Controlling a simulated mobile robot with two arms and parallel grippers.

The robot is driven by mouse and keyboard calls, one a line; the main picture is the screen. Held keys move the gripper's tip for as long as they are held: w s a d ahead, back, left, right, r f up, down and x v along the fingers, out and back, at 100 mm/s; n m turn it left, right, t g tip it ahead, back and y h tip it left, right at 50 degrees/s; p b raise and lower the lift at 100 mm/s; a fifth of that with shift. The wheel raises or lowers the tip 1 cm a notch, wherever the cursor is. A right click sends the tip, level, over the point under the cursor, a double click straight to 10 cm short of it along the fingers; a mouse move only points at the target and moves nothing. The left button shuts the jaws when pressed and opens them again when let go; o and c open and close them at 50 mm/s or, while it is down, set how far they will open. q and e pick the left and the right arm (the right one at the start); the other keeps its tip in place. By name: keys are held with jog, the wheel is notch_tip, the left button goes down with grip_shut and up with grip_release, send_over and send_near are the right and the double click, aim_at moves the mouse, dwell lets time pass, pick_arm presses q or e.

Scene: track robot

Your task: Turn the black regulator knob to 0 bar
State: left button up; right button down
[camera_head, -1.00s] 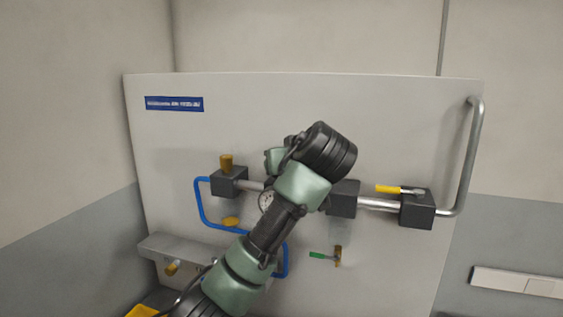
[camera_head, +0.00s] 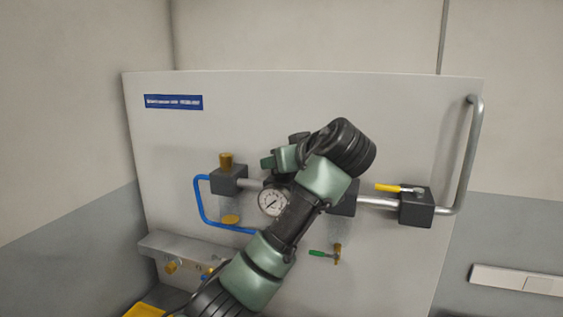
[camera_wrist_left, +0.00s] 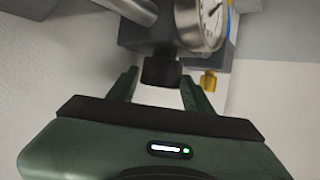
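The black regulator knob (camera_wrist_left: 160,72) shows in the left wrist view, under a dark block. My left gripper (camera_wrist_left: 161,84) is open there, one finger on each side of the knob. A gap shows between knob and fingers, and I see no grip on it. In the head view my left gripper (camera_head: 272,161) is in front of the regulator area, and the knob is hidden. The white round pressure gauge (camera_head: 271,202) shows just below it; it also shows partly in the left wrist view (camera_wrist_left: 213,20). Its reading is too small to tell. My right gripper is not in view.
The grey panel (camera_head: 400,115) carries a brass knob (camera_head: 226,160), a blue hose (camera_head: 200,205), a yellow lever (camera_head: 390,187) and a green-handled valve (camera_head: 320,254). A metal ledge (camera_head: 165,243) juts out lower left. A bent pipe (camera_head: 470,155) runs down the right.

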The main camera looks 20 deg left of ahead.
pick_arm(q)
jog(key=shift+s+d+b, duration=0.15)
jog(key=shift+d+b, duration=0.05)
jog(key=shift+b, duration=0.1)
jog(key=b+v, duration=0.3)
jog(key=v, duration=0.4)
jog(key=shift+r, duration=0.1)
